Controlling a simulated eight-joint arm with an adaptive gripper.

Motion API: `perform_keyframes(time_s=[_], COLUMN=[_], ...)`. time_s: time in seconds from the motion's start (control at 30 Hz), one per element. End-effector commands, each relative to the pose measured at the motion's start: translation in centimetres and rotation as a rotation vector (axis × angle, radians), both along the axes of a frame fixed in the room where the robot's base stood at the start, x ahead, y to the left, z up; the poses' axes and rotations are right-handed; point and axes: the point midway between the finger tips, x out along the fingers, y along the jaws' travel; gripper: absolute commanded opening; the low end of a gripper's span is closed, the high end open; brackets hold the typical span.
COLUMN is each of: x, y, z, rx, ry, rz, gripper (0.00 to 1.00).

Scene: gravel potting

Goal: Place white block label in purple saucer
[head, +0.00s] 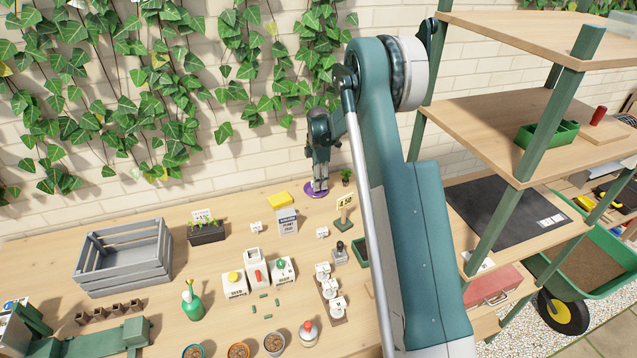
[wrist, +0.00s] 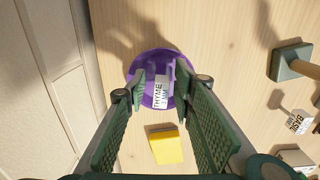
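The purple saucer (head: 308,192) stands at the back of the table by the wall. It also shows in the wrist view (wrist: 133,76). A white block label (wrist: 160,94) with the word THYME is in the saucer, between my fingertips. In the head view my gripper hides it. My gripper (head: 319,186) points down over the saucer. In the wrist view its two green pads (wrist: 160,84) are spread apart, with a visible gap around the label. I cannot tell whether the label's base touches the saucer floor.
A price sign (head: 344,212) and small plant (head: 346,176) stand to the right. Other white labels (head: 257,228) (head: 322,232) are nearby. A grey crate (head: 125,257) is left.

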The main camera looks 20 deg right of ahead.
Motion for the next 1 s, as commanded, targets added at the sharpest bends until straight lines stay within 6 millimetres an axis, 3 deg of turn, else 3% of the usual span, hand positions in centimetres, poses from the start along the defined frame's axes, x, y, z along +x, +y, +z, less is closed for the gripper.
perform_keyframes(time_s=[0.7,1.0], x=[0.0,0.0], y=[0.0,0.0], z=[10.0,11.7], rx=[0.0,0.0], ry=[0.0,0.0], rz=[0.0,0.0], gripper=[0.26,0.26])
